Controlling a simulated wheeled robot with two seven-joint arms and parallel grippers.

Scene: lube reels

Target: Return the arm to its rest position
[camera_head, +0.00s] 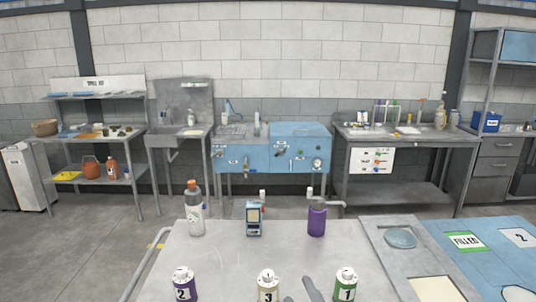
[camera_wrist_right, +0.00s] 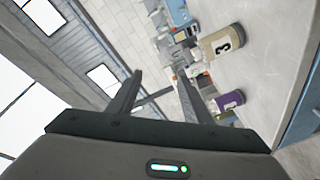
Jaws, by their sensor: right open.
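My right gripper (camera_head: 303,293) shows at the bottom edge of the head view as grey finger shapes between can 3 (camera_head: 267,286) and can 1 (camera_head: 345,285). In the right wrist view its two dark fingers (camera_wrist_right: 160,98) are spread apart with nothing between them. The wrist camera is strongly tilted; the beige can 3 (camera_wrist_right: 222,42) and a purple-labelled can (camera_wrist_right: 229,101) appear beside the right finger. My left gripper is not in view.
Can 2 (camera_head: 183,285) stands front left on the grey table (camera_head: 225,252). A tray with a round disc (camera_head: 401,238) lies right, beside a blue surface marked FILLED (camera_head: 466,241).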

